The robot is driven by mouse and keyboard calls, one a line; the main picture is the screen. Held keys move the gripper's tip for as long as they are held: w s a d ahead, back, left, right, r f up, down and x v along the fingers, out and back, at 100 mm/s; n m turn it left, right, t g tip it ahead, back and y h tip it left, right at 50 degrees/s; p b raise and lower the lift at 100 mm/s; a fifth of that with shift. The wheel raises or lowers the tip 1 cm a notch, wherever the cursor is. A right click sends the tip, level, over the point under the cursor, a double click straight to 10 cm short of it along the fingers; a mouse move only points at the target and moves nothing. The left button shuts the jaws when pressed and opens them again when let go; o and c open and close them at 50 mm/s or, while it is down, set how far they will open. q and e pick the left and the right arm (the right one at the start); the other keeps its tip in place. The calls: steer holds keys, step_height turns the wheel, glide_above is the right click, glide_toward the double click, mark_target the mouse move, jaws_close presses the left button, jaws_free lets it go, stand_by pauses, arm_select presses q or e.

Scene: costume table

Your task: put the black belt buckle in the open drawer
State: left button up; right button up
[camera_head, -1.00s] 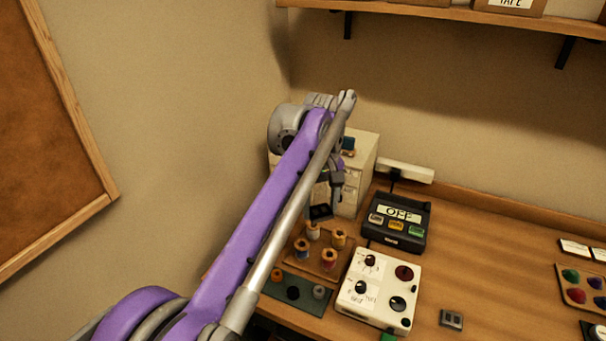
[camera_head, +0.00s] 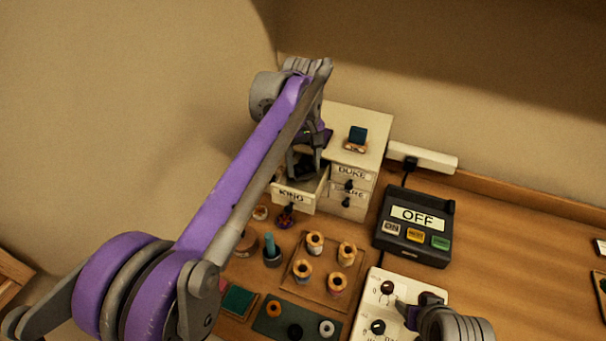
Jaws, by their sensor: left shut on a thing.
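The open drawer (camera_head: 294,199), labelled KING, sticks out from the left side of a small cream cabinet (camera_head: 368,157). My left gripper (camera_head: 304,160) is at the drawer's opening, pointing down. It is shut on a small dark thing, which looks like the black belt buckle (camera_head: 303,172); the fingers and shadow hide much of it. I cannot tell whether it touches the drawer floor. My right gripper (camera_head: 408,312) shows at the bottom right, over the white control box; its fingers are not clear.
A black box with an OFF display (camera_head: 416,226) stands right of the cabinet. Thread spools on a wooden tray (camera_head: 322,283) and a white box with knobs (camera_head: 373,290) are in front. A teal item (camera_head: 357,134) sits on the cabinet. The table at right is mostly clear.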

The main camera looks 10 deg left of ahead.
mark_target(304, 169)
arm_select(q)
steer(key=f, duration=0.3)
steer(key=shift+s+d+f, duration=0.1)
steer(key=shift+s+f, duration=0.1)
steer(key=shift+f, duration=0.3)
steer(key=shift+w+f, duration=0.1)
steer(key=shift+f, duration=0.15)
steer(key=o, duration=1.1)
steer(key=shift+r, duration=4.05)
